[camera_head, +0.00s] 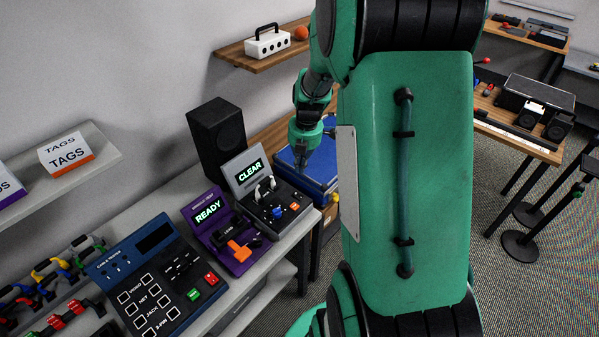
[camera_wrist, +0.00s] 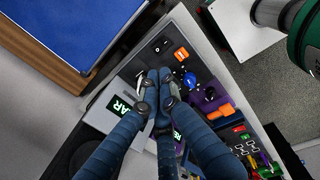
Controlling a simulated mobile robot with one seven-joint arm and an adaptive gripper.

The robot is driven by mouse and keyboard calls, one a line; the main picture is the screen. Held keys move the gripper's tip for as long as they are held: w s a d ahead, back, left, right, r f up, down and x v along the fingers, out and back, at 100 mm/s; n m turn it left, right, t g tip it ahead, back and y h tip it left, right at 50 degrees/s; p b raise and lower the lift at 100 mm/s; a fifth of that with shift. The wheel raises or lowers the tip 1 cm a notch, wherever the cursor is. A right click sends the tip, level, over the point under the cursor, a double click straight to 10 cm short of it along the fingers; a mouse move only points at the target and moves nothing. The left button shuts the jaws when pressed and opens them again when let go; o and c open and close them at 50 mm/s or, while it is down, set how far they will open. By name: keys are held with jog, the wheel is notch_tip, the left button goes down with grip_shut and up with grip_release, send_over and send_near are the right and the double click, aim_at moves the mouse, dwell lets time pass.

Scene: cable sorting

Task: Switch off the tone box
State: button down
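The dark box with a lit CLEAR screen (camera_head: 250,172), which looks like the tone box, stands on the bench. Its front carries a blue knob (camera_head: 278,210) and an orange button (camera_head: 295,206). In the wrist view, a black rocker switch (camera_wrist: 161,45) lies on its panel near the orange button (camera_wrist: 181,54) and blue knob (camera_wrist: 190,80). My gripper (camera_wrist: 159,74) has its fingertips together, with nothing seen between them. It hangs over the panel in that view, tips close to the rocker; contact cannot be told. In the head view my gripper (camera_head: 301,168) is behind the box.
A purple READY box (camera_head: 210,212) with an orange lever stands beside it, then a blue keypad tester (camera_head: 155,280). A black speaker (camera_head: 216,138) stands behind. A blue-topped surface (camera_wrist: 75,30) lies beyond the bench edge. Colored connectors (camera_head: 50,290) sit at lower left.

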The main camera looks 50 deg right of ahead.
aim_at(295, 193)
jog(key=shift+r, duration=0.35)
jog(key=shift+w+d+r, duration=0.1)
jog(key=shift+w+d, duration=0.25)
jog(key=shift+w, duration=0.2)
jog(key=f, duration=0.4)
jog(key=w+f+b, duration=0.1)
jog(key=f, duration=0.8)
jog(key=shift+w+b, duration=0.3)
jog(key=shift+b, duration=0.1)
jog(key=shift+f, duration=0.45)
jog(key=shift+w+f, duration=0.1)
